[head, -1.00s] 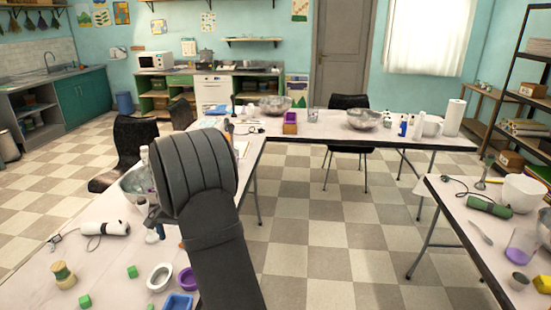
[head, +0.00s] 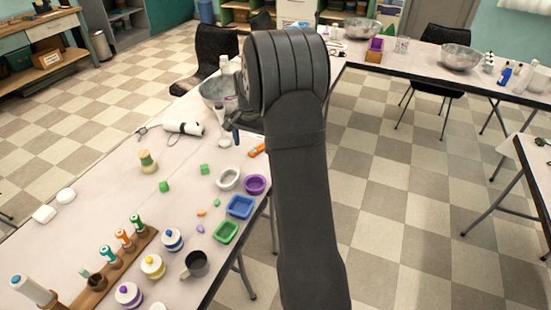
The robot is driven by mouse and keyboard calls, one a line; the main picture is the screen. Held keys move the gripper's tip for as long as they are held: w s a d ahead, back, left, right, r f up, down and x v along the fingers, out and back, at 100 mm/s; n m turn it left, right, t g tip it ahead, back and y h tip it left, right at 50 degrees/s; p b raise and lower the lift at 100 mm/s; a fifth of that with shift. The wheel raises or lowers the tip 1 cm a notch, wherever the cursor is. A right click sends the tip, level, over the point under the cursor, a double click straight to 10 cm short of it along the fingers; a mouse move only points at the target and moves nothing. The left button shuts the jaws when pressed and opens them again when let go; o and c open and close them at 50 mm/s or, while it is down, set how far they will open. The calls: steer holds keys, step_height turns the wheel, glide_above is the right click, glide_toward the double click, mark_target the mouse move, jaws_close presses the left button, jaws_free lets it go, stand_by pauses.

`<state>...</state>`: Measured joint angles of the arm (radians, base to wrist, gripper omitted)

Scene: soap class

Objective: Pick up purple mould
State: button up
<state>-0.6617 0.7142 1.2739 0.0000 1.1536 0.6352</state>
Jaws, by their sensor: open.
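A small round purple mould (head: 255,191) with a hollow middle lies near the right edge of the left table (head: 110,190). A white round mould (head: 228,186) is close on its left, and a blue rectangular mould (head: 240,207) is just in front of it. A green mould (head: 227,232) lies nearer still. My dark arm rises to the right of the purple mould and covers part of the table behind it.
A metal bowl (head: 216,92) and bottle are behind.

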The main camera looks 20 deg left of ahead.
steer(key=n, duration=1.6)
glide_above(256, 188)
steer(key=f, duration=1.2)
steer(key=shift+d+f, duration=0.2)
steer(key=shift+f, duration=0.1)
steer(key=shift+a+f, duration=0.15)
steer(key=shift+f, duration=1.2)
steer(key=shift+a+f, duration=0.15)
steer(key=shift+f, duration=1.15)
steer(key=c, duration=0.8)
